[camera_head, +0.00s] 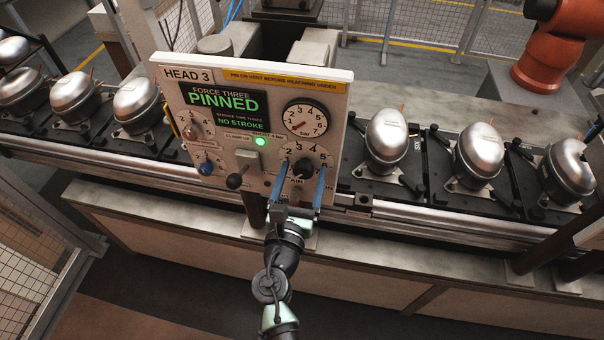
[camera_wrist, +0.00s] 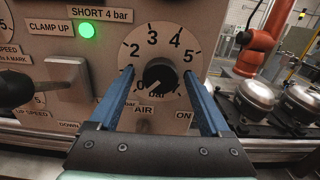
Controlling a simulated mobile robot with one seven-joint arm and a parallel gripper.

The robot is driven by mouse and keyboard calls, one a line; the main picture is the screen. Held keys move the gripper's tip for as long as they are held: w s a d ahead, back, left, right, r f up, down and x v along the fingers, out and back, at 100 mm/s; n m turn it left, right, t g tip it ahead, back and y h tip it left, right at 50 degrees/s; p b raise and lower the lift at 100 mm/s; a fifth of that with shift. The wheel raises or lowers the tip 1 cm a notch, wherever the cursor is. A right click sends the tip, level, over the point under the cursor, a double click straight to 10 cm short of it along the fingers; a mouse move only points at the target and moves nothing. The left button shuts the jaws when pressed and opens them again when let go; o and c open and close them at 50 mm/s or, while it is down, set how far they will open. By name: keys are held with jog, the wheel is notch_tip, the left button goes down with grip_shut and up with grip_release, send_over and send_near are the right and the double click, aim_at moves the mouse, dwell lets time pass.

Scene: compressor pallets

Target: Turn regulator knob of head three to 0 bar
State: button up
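The head three panel (camera_head: 213,84) stands upright in front of me, marked HEAD 3. The knob also shows in the head view (camera_head: 303,168). My gripper (camera_wrist: 158,74) is open, its two blue fingers on either side of the knob, with a visible gap on each side. The round gauge (camera_head: 306,118) above has a red needle pointing lower left.
A lever with a dark ball (camera_head: 235,181) and a blue knob (camera_head: 206,168) are left of my gripper. A green lamp (camera_head: 261,142) is lit. The display (camera_head: 224,105) reads PINNED and NO STROKE. Silver compressors (camera_head: 387,138) stand on pallets both sides.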

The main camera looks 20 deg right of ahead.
jog(key=b+v, duration=0.3)
jog(key=v, duration=1)
dwell(0.4)
